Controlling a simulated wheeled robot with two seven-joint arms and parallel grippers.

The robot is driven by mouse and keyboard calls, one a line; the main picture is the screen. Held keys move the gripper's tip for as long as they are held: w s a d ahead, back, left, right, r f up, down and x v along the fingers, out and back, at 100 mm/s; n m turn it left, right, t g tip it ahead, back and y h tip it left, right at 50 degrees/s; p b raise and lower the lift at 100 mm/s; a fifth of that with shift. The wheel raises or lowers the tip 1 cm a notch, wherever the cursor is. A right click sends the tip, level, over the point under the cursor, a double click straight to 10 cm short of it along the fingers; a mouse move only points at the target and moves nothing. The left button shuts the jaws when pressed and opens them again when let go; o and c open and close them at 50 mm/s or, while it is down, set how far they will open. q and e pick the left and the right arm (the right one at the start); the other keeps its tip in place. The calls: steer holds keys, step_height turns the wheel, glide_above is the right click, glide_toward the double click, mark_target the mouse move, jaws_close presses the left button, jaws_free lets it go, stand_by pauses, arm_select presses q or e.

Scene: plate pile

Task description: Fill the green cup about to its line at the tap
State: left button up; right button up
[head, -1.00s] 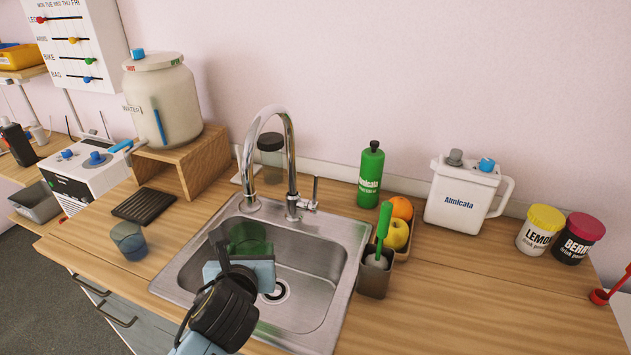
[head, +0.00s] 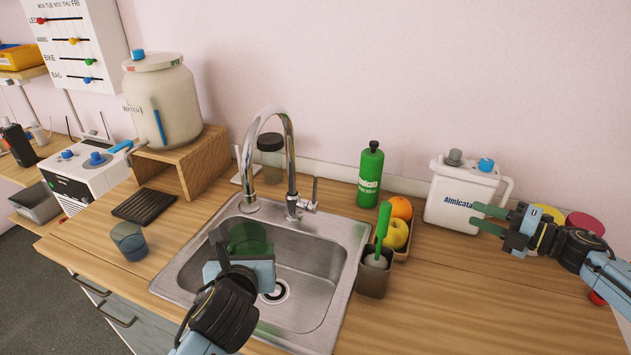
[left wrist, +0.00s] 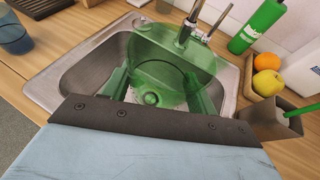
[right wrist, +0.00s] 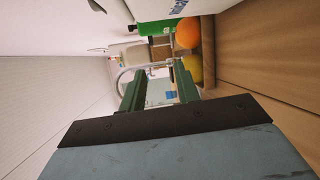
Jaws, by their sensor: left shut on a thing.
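The translucent green cup (head: 248,236) is in the sink basin, below the tap's spout. My left gripper (head: 243,256) is shut on it; in the left wrist view the cup (left wrist: 172,68) sits between the two green fingers, with a dark curved line on its wall. I cannot tell a water level in it. The chrome tap (head: 291,150) arches over the sink, with its upright lever (head: 314,190) on the right; no stream is visible. My right gripper (head: 481,217) is open and empty, in front of the white jug at the right.
The steel sink (head: 338,232) fills the middle counter. A blue cup (head: 129,241) stands left. Right of the sink are a brush holder (head: 374,277), fruit tray (head: 403,250), green bottle (head: 370,176) and white jug (head: 461,192).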

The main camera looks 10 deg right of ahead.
steer(key=w+a+n+g, duration=0.1)
steer(key=w+a+n, duration=0.1)
steer(key=a+n, duration=0.1)
steer(key=w+a+n+g+y, duration=0.1)
steer(key=w+a+n, duration=0.1)
steer(key=a, duration=0.4)
steer(key=w+a+n+g, duration=0.1)
steer(key=w+a+n, duration=0.2)
steer(key=a+n, duration=0.1)
steer(key=shift+a+f, duration=0.15)
steer(key=shift+a, duration=0.2)
steer(key=w+a+r+n+g, duration=0.1)
steer(key=w+a+r+n, duration=0.25)
steer(key=a+n, duration=0.2)
steer(key=w+a+r+n, duration=0.2)
steer(key=w+a+n, duration=0.2)
steer(key=a, duration=0.3)
steer(key=h, duration=0.1)
glide_above(316, 203)
steer(key=shift+g, duration=0.3)
step_height(316, 203, down, 5)
steer(key=shift+r, duration=0.1)
jaws_close()
